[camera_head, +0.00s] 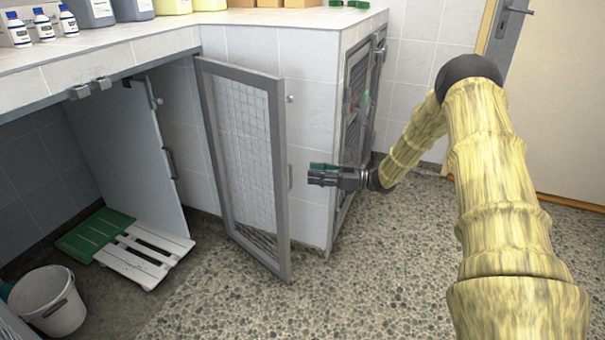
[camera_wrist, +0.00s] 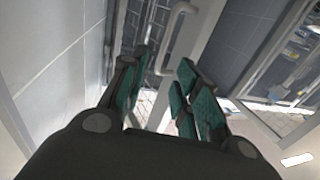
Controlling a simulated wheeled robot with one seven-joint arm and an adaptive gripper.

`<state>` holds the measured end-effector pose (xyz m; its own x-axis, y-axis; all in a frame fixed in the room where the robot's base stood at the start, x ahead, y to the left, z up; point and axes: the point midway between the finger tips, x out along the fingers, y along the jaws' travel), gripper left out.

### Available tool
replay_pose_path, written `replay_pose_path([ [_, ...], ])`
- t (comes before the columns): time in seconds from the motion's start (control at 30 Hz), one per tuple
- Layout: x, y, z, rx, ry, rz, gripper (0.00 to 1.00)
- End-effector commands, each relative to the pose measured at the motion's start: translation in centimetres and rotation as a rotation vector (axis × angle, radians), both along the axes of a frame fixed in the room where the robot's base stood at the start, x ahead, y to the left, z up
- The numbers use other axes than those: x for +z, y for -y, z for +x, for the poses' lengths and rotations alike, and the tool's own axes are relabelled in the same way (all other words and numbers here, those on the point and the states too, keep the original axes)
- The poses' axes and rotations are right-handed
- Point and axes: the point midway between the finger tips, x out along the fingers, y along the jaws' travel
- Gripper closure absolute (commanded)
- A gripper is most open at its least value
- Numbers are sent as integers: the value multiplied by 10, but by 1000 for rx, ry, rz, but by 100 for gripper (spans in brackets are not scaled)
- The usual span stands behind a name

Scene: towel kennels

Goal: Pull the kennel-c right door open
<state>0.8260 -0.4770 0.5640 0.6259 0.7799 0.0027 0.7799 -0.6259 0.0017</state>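A grey-framed wire-mesh door (camera_head: 240,155) stands swung out from the tiled kennel block in the head view. A small handle (camera_head: 290,177) shows at its right edge. I cannot tell for sure that this is the kennel-c right door. My gripper (camera_head: 318,175) points left, just right of that edge. In the wrist view my gripper (camera_wrist: 162,85) has its teal fingers spread apart with nothing held between them. A grey bar handle (camera_wrist: 174,38) on a pale frame lies ahead, beyond the fingertips. Whether a finger touches the frame is hidden.
Another mesh-fronted kennel (camera_head: 357,100) is on the block's right side, behind my gripper. The open bay at left holds a green-and-white slatted board (camera_head: 150,255) and a white bucket (camera_head: 50,300). Bottles stand on the counter (camera_head: 150,35). Pebbled floor (camera_head: 350,290) is clear in front.

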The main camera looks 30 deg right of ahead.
Motion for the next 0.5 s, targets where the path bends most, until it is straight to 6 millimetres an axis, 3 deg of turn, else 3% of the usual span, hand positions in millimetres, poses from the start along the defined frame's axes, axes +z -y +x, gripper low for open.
replay_pose_path([
  [0.2,0,20,-16,0,0,0,69],
  [0.5,0,26,-21,-1,-1,1,69],
])
